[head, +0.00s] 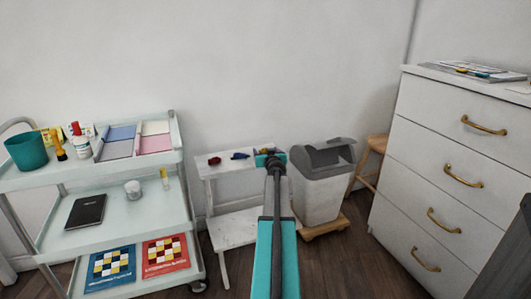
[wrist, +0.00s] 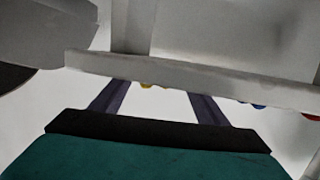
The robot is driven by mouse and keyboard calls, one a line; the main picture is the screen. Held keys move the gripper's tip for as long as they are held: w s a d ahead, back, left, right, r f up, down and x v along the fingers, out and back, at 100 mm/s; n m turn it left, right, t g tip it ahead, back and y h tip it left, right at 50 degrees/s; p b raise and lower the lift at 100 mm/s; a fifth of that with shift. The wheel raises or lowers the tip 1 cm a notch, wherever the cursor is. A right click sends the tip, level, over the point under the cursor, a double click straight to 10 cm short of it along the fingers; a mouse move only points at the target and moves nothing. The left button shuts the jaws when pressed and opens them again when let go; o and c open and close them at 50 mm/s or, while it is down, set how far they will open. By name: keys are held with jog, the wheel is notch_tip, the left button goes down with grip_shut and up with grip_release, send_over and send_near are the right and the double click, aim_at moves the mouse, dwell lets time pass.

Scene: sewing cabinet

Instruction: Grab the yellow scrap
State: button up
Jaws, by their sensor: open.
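The yellow scrap (wrist: 147,86) shows in the wrist view only as a small bit, just past the edge of the white stool top (wrist: 190,75). It lies between the lines of my two fingers. My gripper (wrist: 158,92) is open, with its dark fingers spread and nothing held between them. In the head view my arm and gripper (head: 270,158) reach to the right part of the white stool (head: 235,168) and hide most of that spot, so I cannot make out the yellow scrap clearly there.
A red scrap (head: 215,160) and a blue scrap (head: 240,156) lie on the stool, left of my gripper. A grey-lidded bin (head: 318,195) stands close on the right. A trolley (head: 130,213) is at left, white drawers (head: 445,160) at right.

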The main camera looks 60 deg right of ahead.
jog(key=shift+f, duration=0.3)
jog(key=c, duration=1.2)
